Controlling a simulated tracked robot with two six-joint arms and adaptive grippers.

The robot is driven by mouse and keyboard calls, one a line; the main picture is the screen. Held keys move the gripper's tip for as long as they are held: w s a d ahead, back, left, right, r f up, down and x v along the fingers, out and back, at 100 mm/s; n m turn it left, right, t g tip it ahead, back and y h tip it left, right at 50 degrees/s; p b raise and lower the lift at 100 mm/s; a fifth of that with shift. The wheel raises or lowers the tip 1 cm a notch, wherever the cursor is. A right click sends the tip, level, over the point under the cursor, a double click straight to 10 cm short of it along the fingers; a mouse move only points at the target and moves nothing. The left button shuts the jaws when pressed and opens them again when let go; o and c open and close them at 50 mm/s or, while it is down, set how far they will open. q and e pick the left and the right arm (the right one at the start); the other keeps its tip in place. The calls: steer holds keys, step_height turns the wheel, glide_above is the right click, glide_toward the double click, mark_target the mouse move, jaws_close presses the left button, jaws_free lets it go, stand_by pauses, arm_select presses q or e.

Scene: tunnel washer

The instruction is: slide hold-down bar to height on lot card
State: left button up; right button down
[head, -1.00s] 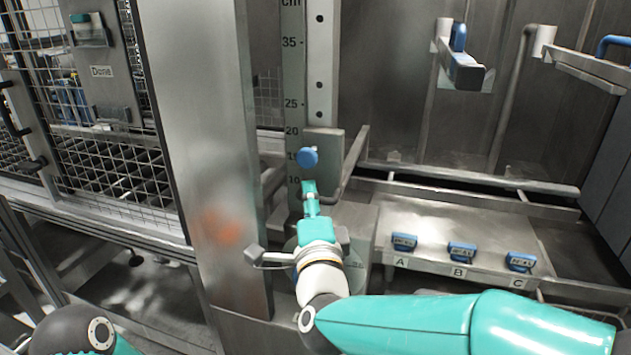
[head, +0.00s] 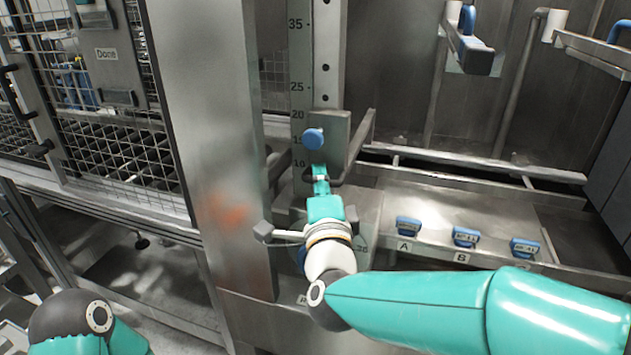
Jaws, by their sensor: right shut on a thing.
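The hold-down bar's carriage is a grey metal plate (head: 337,128) on an upright slotted rail, with a round blue knob (head: 313,138) on its front. A grey bar (head: 364,143) runs back from its right side. A height scale (head: 299,62) in cm stands beside the rail; the knob is level with about 15. My right gripper (head: 320,172) is shut on the bar's dark handle just below the knob; its fingers hide most of the grip. My left gripper is out of view; only part of that arm shows at the bottom left. I cannot make out a lot card.
A steel shelf (head: 390,208) at right bears blue blocks above labels A, B and C. A wide steel post (head: 215,120) stands left of the scale. A mesh cage with a "Done" panel (head: 105,60) is further left. Blue-handled arms (head: 472,52) hang at upper right.

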mark_target(319, 114)
step_height(319, 114, up, 10)
steer(key=shift+d+r+p, duration=0.1)
steer(key=shift+r+p, duration=0.05)
steer(key=shift+p, duration=0.75)
steer(key=c, duration=1.4)
jaws_free()
steer(key=shift+c, duration=0.2)
steer(key=shift+s+f, duration=0.1)
steer(key=shift+f, duration=0.1)
steer(key=s+d+f, duration=0.1)
steer(key=s+f, duration=0.1)
steer(key=s, duration=0.9)
steer(key=shift+s, duration=0.35)
